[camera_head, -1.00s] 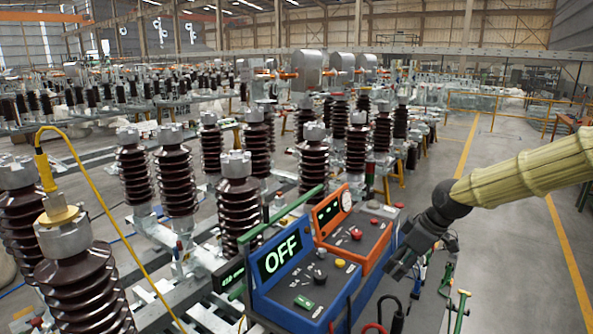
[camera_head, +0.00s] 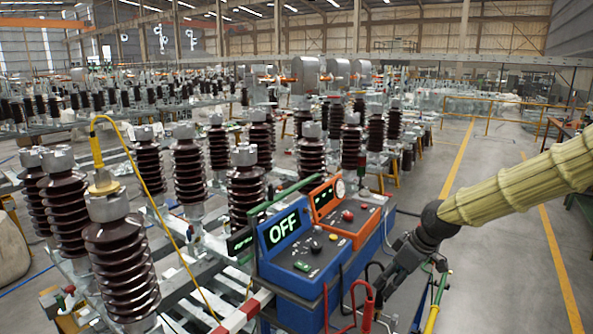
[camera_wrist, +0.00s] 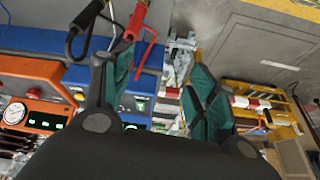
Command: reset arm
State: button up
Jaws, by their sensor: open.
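My arm, in a yellow sleeve, reaches in from the right in the head view. My gripper (camera_head: 385,288) hangs down and to the left from its black wrist, beside the right side of the control boxes. In the wrist view my gripper (camera_wrist: 162,85) has its two green-padded fingers wide apart, with nothing held between them. The blue box (camera_head: 300,262) has a screen reading OFF, and an orange box (camera_head: 345,222) with a round gauge stands behind it.
Red (camera_wrist: 136,22) and black (camera_wrist: 85,18) cable clips lie close to the left finger in the wrist view. Brown insulators (camera_head: 122,265) stand in rows on the left, one with a yellow cable (camera_head: 150,190). Open floor (camera_head: 490,270) lies to the right.

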jog(key=s+a+f+m+g+b, duration=0.1)
jog(key=s+a+f+m, duration=0.15)
jog(key=f, duration=0.85)
jog(key=s+a+f+m+g+b, duration=0.1)
jog(key=s+a+f, duration=0.2)
jog(key=f, duration=0.8)
jog(key=s+f+m+h+b, duration=0.1)
jog(key=s+f+m+b, duration=0.3)
jog(key=s+f, duration=1.55)
jog(key=s+d+f+m+h+b, duration=0.1)
jog(key=s+f, duration=0.1)
jog(key=s, duration=0.6)
jog(key=s+d+f+m+g+h+b, duration=0.1)
jog(key=s+d+f, duration=0.1)
jog(key=s, duration=0.5)
jog(key=shift+s+d+f+h, duration=0.25)
jog(key=shift+s+f+h, duration=0.15)
jog(key=shift+f, duration=0.35)
jog(key=shift+m, duration=0.25)
